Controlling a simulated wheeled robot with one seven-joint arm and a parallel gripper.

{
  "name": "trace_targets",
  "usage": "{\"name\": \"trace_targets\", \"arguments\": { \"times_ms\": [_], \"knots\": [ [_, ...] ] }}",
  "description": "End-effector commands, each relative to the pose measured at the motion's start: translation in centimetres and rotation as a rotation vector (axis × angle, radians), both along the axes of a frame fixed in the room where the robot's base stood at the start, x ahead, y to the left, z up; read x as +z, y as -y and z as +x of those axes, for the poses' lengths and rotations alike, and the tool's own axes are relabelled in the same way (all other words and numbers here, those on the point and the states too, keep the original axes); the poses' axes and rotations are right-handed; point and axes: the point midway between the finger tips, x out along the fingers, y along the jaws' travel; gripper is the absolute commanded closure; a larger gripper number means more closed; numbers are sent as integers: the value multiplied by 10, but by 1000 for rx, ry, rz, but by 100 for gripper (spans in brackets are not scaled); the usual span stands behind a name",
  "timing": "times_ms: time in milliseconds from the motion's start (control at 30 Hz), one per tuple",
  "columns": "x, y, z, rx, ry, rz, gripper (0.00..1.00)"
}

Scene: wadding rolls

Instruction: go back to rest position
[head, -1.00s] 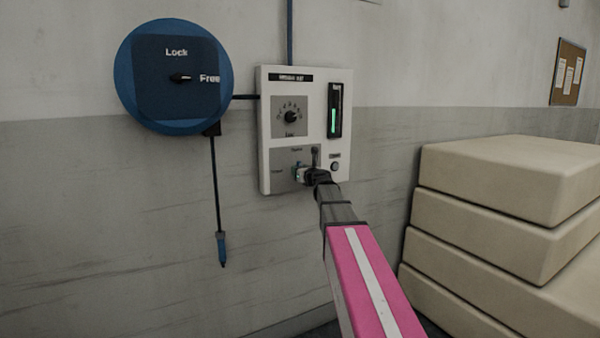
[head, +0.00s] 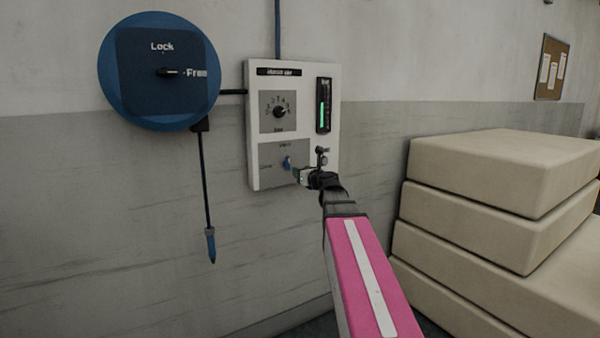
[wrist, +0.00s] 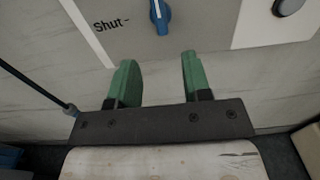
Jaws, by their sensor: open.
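My gripper (head: 299,174) is in front of the lower part of a white control panel (head: 292,73) on the wall. In the wrist view my gripper (wrist: 157,80) shows two green fingers, spread apart with nothing between them. A blue lever knob (wrist: 159,14) lies just beyond the fingertips, apart from them, beside the label "Shut". In the head view the blue knob (head: 287,162) shows just left of and above my gripper. My pink arm reaches up to the panel from the lower right.
A blue round reel (head: 125,60) marked Lock and Free hangs left of the panel, with a hose and blue nozzle (head: 211,245) below it. Stacked beige rolls or pads (head: 480,170) stand at the right. The wall left of my arm is clear below the panel.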

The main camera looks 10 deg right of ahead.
Motion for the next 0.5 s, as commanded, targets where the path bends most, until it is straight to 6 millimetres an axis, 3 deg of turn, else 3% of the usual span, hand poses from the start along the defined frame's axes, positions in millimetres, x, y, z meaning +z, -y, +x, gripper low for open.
{"name": "trace_targets", "arguments": {
  "times_ms": [167, 267, 367, 500],
  "knots": [
    [-2, -1, 0, 2, -1, -10, 55],
    [-19, -9, -4, 26, -11, -97, 55],
    [-57, -26, -14, 92, -29, -306, 55],
    [-135, -55, -40, 273, -51, -734, 55]
  ]
}}
